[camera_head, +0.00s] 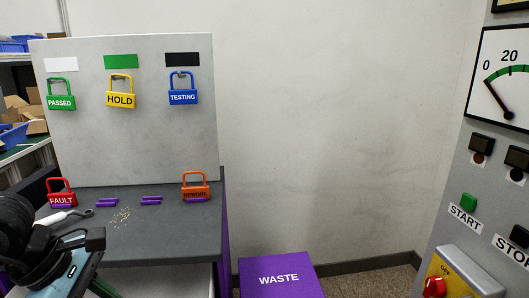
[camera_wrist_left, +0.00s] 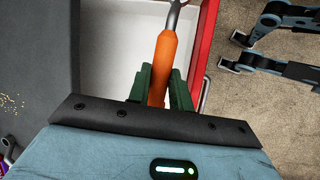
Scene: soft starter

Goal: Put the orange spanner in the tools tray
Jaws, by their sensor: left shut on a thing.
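My left gripper (camera_wrist_left: 160,88) is shut on the orange spanner (camera_wrist_left: 165,60), with its green fingers on either side of the orange handle. The spanner's metal end (camera_wrist_left: 177,8) points to the top of the left wrist view and is partly cut off. Below the spanner is a white-floored, red-edged tray or drawer (camera_wrist_left: 113,38); no label on it is readable. Its pale inside also shows under the bench in the head view (camera_head: 165,280). In the head view my left gripper (camera_head: 103,289) is at the bottom left, and the spanner is not visible there. My right gripper is not identifiable.
The grey bench (camera_head: 150,240) holds a red FAULT padlock (camera_head: 61,198), an orange padlock (camera_head: 195,192), purple pieces, a white-handled tool (camera_head: 60,217) and crumbs (camera_head: 122,216). A purple WASTE box (camera_head: 280,278) stands right of it. A control panel (camera_head: 470,220) is at far right.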

